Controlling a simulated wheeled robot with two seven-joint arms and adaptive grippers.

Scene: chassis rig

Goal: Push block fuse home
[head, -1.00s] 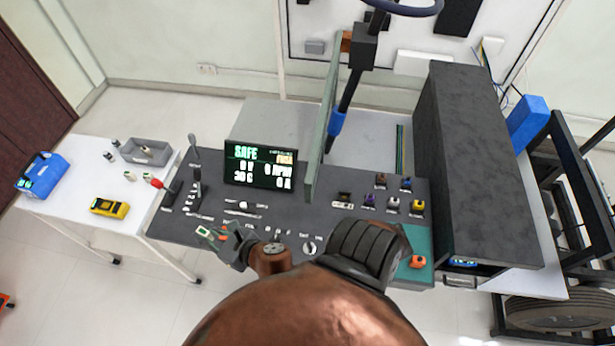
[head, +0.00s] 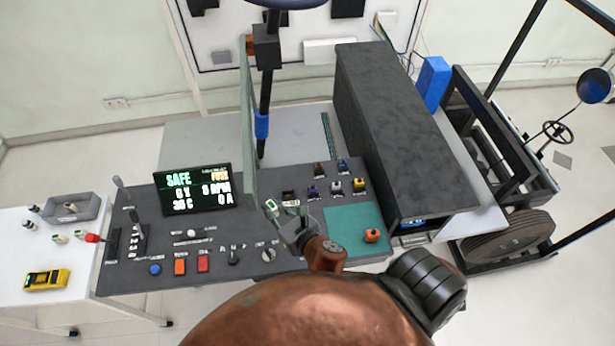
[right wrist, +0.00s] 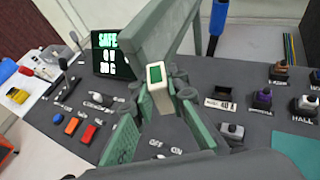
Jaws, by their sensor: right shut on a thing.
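A white block fuse with a green top (right wrist: 155,74) is between the fingers of my right gripper (right wrist: 157,98) in the right wrist view. The fuse (head: 270,207) and right gripper (head: 284,216) also show in the head view, over the dark control panel (head: 130,276). The gripper is shut on the fuse. A dark holder marked 40 A (head: 290,195) is just right of the fuse in the head view; it also shows in the right wrist view (right wrist: 226,92). The fuse appears apart from it. My left gripper is not in view.
A green upright plate (head: 249,150) stands close behind the fuse. A display (head: 194,189) reads SAFE and FUSE. Several coloured connectors (head: 337,187) stand right of the holder. Buttons and a dial (head: 268,254) lie in front. A teal mat (head: 345,222) is at right.

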